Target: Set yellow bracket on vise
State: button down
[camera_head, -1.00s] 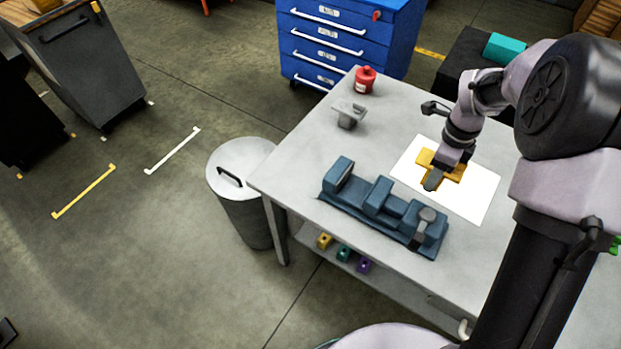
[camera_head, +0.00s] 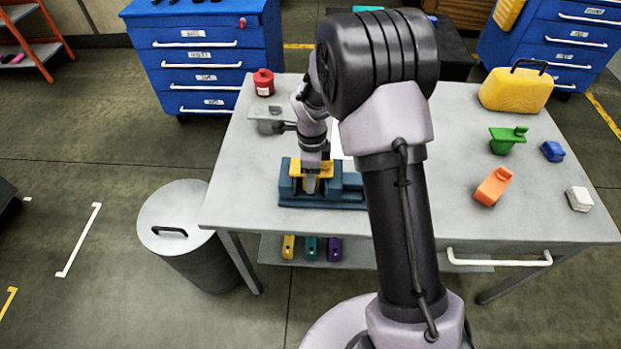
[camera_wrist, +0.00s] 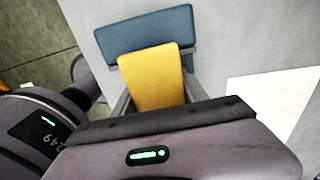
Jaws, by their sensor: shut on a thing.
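The yellow bracket (camera_head: 297,168) is in my gripper (camera_head: 312,182), over the left part of the blue vise (camera_head: 300,200). My gripper is shut on the bracket. In the wrist view the bracket (camera_wrist: 152,80) extends forward from the gripper, its far end close to the vise's blue jaw (camera_wrist: 150,38). I cannot tell whether the bracket rests on the vise or hangs just above it. My arm hides the vise's right end in the head view.
A white sheet (camera_wrist: 270,100) lies beside the vise. Green (camera_head: 508,138), orange (camera_head: 493,187) and blue (camera_head: 552,151) pieces and a yellow case (camera_head: 515,92) are on the right.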

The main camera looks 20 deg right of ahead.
jog(key=shift+r, duration=0.15)
jog(key=c, duration=0.6)
grip_release()
